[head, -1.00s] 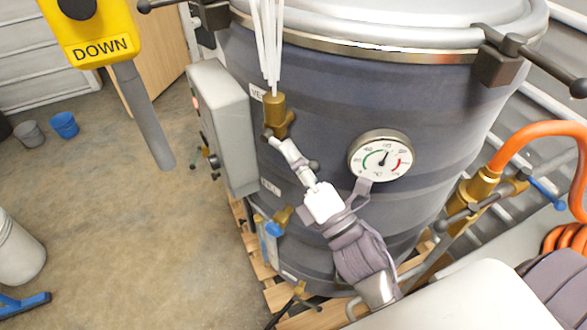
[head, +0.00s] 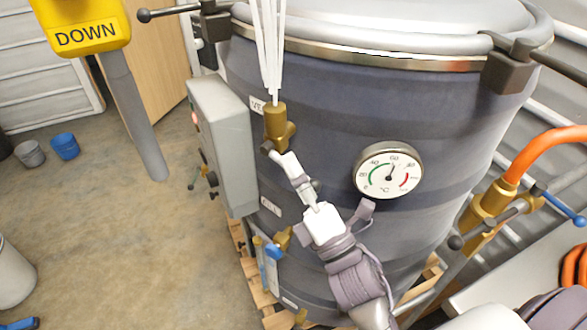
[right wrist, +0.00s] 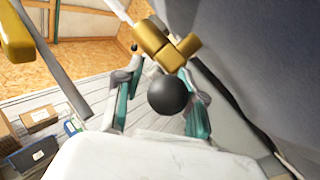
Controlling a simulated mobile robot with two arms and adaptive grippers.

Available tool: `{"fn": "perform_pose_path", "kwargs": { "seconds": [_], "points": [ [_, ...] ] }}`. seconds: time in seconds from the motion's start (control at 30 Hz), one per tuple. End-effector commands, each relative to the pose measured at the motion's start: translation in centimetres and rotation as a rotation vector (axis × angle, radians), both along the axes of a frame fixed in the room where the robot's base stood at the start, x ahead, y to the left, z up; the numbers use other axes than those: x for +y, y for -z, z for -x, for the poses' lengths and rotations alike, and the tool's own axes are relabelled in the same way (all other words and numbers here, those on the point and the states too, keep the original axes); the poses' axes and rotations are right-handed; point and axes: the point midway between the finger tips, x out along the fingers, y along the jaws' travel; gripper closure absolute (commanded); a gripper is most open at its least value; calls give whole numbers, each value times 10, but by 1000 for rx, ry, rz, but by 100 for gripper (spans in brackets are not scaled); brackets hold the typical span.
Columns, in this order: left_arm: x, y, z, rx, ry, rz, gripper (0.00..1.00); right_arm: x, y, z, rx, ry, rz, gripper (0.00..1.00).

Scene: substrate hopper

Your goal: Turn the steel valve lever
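A brass valve (head: 277,122) with a black ball knob (head: 315,184) stands on the side of the dark blue drum (head: 330,110). The steel shaft of its lever is mostly hidden by my right gripper (head: 278,157), which reaches up to the valve from the lower right. In the right wrist view the black ball knob (right wrist: 170,95) lies between the two teal-padded fingers, with gaps on both sides. The brass valve (right wrist: 165,45) is just beyond it. The right gripper looks open around the lever. My left gripper is not in view.
A dial gauge (head: 389,171) is right of the valve, and a grey control box (head: 222,140) is left. A blue-handled brass valve (head: 495,200) with an orange hose is further right. White streaks (head: 270,50) rise above the valve. Floor at left is mostly clear.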

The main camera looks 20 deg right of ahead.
Motion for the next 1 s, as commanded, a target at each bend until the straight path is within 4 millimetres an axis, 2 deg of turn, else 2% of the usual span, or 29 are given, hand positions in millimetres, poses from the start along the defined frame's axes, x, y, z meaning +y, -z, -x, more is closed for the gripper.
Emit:
{"fn": "perform_pose_path", "kwargs": {
  "seconds": [0.27, 0.7, 0.83, 1.0],
  "points": [
    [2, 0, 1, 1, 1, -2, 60, -2, 8, 9, 5, 1, -2, 61],
    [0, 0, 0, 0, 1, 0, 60, -20, 54, 80, 6, 1, -1, 61],
    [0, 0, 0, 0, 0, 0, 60, -23, 61, 92, 3, 0, -1, 61],
    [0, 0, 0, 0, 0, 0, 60, -24, 64, 99, 0, 0, 0, 61]
  ]
}}
